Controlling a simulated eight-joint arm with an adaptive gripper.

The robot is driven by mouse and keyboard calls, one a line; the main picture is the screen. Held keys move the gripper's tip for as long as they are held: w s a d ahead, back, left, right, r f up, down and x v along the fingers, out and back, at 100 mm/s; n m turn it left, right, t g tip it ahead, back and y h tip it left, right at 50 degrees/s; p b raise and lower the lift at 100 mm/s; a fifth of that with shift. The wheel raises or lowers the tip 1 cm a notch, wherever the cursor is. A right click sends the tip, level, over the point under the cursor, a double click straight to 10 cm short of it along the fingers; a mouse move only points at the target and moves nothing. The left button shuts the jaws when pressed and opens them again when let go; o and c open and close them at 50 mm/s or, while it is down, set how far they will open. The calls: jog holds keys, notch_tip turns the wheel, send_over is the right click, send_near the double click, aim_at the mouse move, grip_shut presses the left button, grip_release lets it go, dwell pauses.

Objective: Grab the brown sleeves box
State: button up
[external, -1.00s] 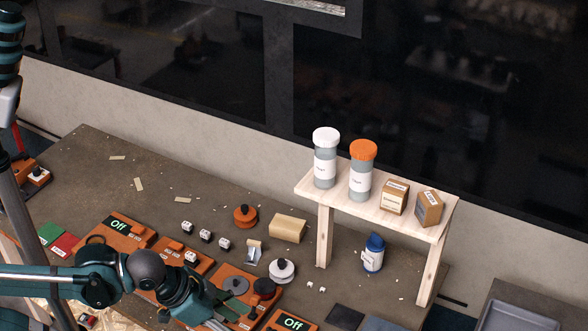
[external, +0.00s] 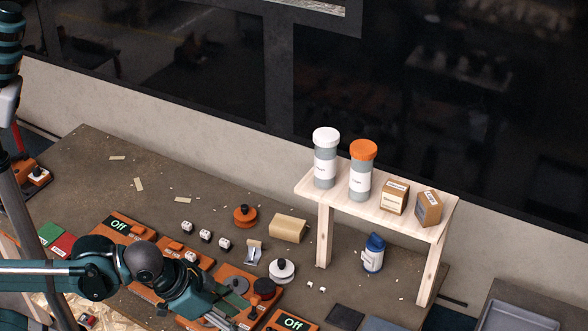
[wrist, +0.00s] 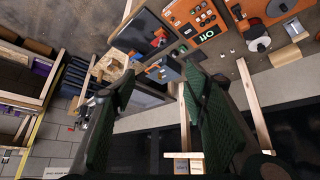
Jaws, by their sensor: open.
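Two small brown boxes stand on the right part of a light wooden shelf (external: 330,193). The left box (external: 394,198) has a pale label on top, and the right box (external: 428,208) has a darker label patch on its front. The print is too small to tell which is the sleeves box. My gripper (external: 220,320) is at the bottom of the external view, over the orange stations, well left of and apart from both boxes. In the wrist view my gripper (wrist: 160,82) has its green fingers spread with nothing between them. Box-like shapes show at that view's bottom edge.
A white-capped jar (external: 325,158) and an orange-capped jar (external: 362,172) stand left of the boxes. A blue-topped bottle (external: 373,254) is under the shelf. A tan block (external: 288,228) and spools lie on the table. A grey tray (external: 518,309) is at lower right.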

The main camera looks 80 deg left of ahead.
notch_tip(320, 180, up, 28)
jog(key=r, duration=0.1)
jog(key=w+a+r+m+g+p, duration=0.1)
jog(key=w+a+r+p, duration=0.15)
jog(key=w, duration=0.45)
jog(key=w+a+r+m+g+p, duration=0.1)
jog(key=w+r+m+p, duration=0.15)
jog(key=w, duration=0.55)
jog(key=m+g+h+p, duration=0.25)
jog(key=m+p, duration=0.25)
jog(key=p, duration=0.5)
send_over(397, 185)
jog(key=s+a, duration=0.2)
notch_tip(397, 185, down, 5)
jog(key=shift+m+t+h, duration=0.25)
jog(key=shift+h, duration=0.1)
notch_tip(397, 185, down, 6)
jog(key=shift+a+r, duration=0.15)
jog(key=shift+r, duration=0.1)
jog(key=shift+w+f, duration=0.1)
jog(key=shift+x, duration=1.2)
